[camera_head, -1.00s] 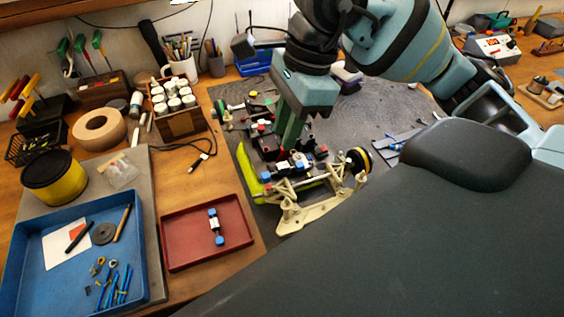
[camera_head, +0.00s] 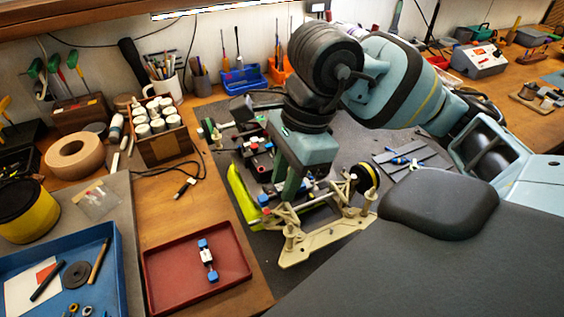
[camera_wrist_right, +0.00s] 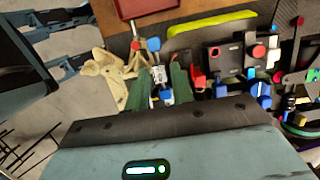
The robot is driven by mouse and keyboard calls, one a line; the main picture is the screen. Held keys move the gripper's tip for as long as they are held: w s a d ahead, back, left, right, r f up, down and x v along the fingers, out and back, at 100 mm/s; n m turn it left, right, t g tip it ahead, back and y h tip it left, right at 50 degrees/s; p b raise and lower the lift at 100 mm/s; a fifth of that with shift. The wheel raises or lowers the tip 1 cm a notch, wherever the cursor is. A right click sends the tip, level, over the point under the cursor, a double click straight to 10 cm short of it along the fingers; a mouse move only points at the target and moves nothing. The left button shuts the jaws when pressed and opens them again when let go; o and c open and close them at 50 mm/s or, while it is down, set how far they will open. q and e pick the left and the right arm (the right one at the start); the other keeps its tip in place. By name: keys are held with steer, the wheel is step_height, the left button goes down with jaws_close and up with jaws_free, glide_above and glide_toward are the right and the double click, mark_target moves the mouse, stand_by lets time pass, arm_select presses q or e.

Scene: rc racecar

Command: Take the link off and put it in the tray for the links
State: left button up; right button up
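The dark red tray (camera_head: 165,283) lies on the bench and holds one link (camera_head: 208,260) with blue ends and a white middle. The car chassis, with its cream front part (camera_head: 325,236), stands on the dark mat to the right of it. My right gripper (camera_head: 288,192) points down over the chassis beside that cream part. In the right wrist view, another blue-ended link with a white middle (camera_wrist_right: 158,75) shows between the green fingers (camera_wrist_right: 159,92). Gaps seem to remain beside it, so the fingers look open around it. My left gripper is out of view.
A blue tray (camera_head: 112,262) with small tools lies left of the red tray. A yellow-green body strip (camera_head: 243,198) lies along the chassis. A box of paint jars (camera_head: 163,150) and a cable stand behind. Bare bench separates the red tray from the mat.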

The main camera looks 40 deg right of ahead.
steer(key=shift+c, duration=0.4)
jaws_close()
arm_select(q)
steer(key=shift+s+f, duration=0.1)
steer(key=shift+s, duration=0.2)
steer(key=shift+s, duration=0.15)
arm_select(e)
steer(key=shift+r, duration=0.15)
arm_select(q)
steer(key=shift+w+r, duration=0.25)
arm_select(e)
steer(key=shift+r, duration=0.3)
arm_select(q)
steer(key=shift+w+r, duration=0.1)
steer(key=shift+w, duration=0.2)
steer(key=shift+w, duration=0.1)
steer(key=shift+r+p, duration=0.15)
steer(key=shift+p, duration=0.15)
arm_select(e)
steer(key=shift+r, duration=0.25)
